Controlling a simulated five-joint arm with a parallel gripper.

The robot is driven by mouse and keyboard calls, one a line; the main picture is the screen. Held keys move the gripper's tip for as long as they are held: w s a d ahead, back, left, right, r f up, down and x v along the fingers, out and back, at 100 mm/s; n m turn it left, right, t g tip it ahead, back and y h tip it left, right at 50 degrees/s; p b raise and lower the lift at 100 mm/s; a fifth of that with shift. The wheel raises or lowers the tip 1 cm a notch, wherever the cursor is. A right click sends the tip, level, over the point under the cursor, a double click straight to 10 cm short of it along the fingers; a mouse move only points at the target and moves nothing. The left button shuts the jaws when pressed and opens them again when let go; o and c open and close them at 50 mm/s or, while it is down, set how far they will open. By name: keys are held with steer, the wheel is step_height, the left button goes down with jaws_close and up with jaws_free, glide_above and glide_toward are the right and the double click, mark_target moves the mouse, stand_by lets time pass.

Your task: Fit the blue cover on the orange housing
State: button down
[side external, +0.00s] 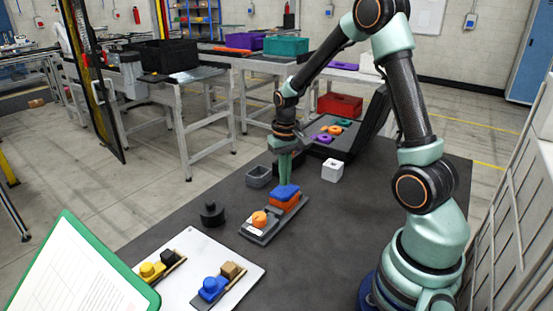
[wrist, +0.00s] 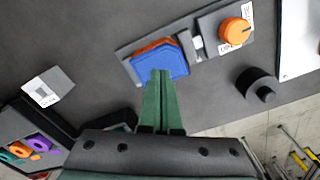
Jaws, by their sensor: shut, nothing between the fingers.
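The blue cover (side external: 285,191) lies on top of the orange housing (side external: 284,202), which sits in a grey pallet fixture (side external: 259,234). In the wrist view the blue cover (wrist: 166,66) hides most of the housing, and an orange edge (wrist: 155,46) shows along its far side. The cover looks slightly askew to the housing; I cannot tell whether it is fully seated. My gripper (side external: 285,181) is shut and empty, pointing down just above the cover. In the wrist view its green fingertips (wrist: 160,74) overlap the cover's near edge; I cannot tell whether they touch it.
An orange round part (side external: 259,219) is on the same pallet. A black round part (side external: 211,214), a grey open box (side external: 258,177) and a white block (side external: 332,170) stand nearby. A white board (side external: 226,258) holds other assemblies. An open case (side external: 345,143) lies behind. Mat right of the pallet is clear.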

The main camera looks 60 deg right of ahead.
mark_target(285, 189)
steer(key=shift+f, duration=0.2)
steer(key=shift+f, duration=0.35)
steer(key=shift+f, duration=0.35)
steer(key=shift+r, duration=0.1)
steer(key=shift+r, duration=3.45)
